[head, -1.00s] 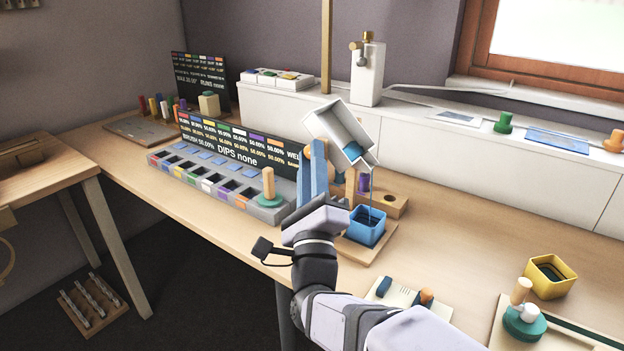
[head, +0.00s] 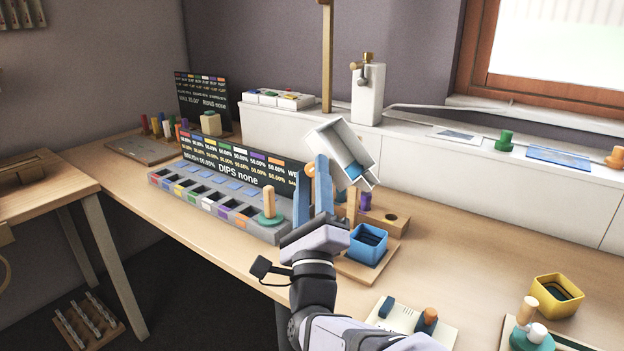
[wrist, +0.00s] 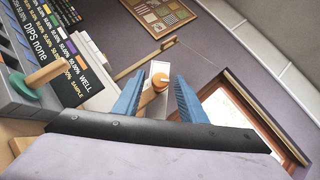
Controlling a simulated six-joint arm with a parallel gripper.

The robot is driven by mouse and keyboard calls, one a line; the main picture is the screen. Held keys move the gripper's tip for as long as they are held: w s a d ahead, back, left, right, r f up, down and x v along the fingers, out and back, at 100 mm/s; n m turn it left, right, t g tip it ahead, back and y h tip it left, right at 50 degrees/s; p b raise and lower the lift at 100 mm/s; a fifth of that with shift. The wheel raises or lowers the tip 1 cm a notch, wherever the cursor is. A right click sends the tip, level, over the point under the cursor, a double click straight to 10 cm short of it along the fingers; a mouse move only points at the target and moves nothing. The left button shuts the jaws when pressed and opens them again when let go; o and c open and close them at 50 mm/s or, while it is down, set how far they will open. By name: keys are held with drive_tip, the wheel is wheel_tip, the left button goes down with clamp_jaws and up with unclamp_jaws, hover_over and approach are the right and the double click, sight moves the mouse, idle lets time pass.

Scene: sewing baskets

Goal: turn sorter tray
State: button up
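The white sorter tray (head: 345,147) is tilted steeply, its open side facing right and its low corner above a blue bin (head: 368,247). A blue patch shows at its low end. An orange knob (head: 309,170) is at the tray's left side, and it also shows in the wrist view (wrist: 160,82). My gripper (head: 312,167) is open, pointing up, with its blue fingers on either side of the knob. In the wrist view my gripper (wrist: 152,80) shows gaps between the knob and both fingers. Part of the tray's stand is hidden behind my fingers.
A grey rack of coloured compartments (head: 215,208) with a black label board (head: 240,160) stands close left of my gripper. A wooden block with a purple peg (head: 366,201) is behind the blue bin. A yellow bin (head: 556,295) stands at right. The table between the bins is fairly clear.

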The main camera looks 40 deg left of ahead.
drive_tip(key=shift+s+f, duration=0.1)
drive_tip(key=v, duration=0.7)
drive_tip(key=shift+b, duration=0.35)
